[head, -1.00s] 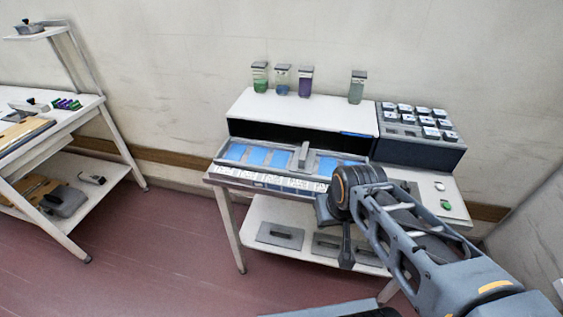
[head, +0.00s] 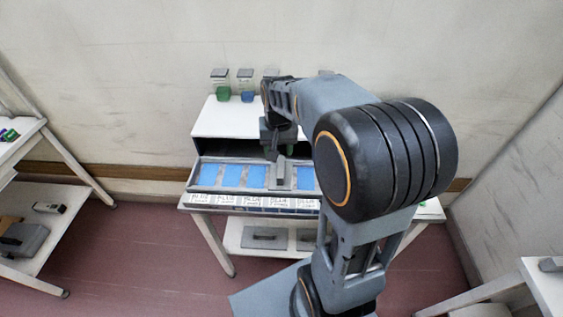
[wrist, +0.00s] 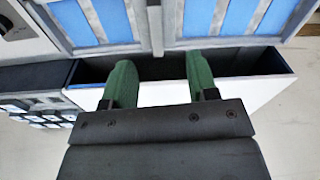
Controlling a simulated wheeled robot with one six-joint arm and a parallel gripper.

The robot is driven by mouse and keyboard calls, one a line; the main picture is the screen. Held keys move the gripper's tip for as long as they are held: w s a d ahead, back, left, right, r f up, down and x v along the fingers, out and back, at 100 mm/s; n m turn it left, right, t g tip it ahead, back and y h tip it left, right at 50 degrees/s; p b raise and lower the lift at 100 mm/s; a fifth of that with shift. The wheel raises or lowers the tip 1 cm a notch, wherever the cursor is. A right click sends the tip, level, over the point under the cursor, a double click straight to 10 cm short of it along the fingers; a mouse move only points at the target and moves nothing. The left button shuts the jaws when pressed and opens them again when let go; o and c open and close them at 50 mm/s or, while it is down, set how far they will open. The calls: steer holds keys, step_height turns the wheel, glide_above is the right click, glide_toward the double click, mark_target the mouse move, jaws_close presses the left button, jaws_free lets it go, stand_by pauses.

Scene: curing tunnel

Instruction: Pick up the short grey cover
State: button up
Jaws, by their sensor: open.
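My gripper (head: 281,150) is open and empty, above the front opening of the white-topped unit in the head view. In the wrist view its two green fingers (wrist: 160,78) stand apart with nothing between them. A grey piece with an upright handle (head: 280,178) sits between blue cells in the tray, just below and in front of my gripper. Two flat grey covers with handles lie on the lower shelf: a left one (head: 265,238) and a right one (head: 306,239), partly hidden by my arm. I cannot tell which grey piece is the short cover.
The tray (head: 203,191) with blue cells juts from the white-topped unit (head: 222,119). Jars (head: 220,84) stand at its back. My arm hides the bench's right part. Another bench (head: 52,150) stands left, and a table corner (head: 546,285) shows at right.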

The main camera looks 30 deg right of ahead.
steer(key=w+d+m+p, duration=0.1)
steer(key=w+d+p, duration=0.1)
steer(key=w+d, duration=0.1)
glide_above(281, 166)
steer(key=shift+g, duration=0.4)
step_height(281, 166, down, 7)
steer(key=shift+s+f, duration=0.1)
steer(key=shift+s, duration=0.05)
steer(key=shift+f+p, duration=1)
steer(key=shift+f, duration=2.25)
jaws_close()
steer(key=shift+r, duration=0.1)
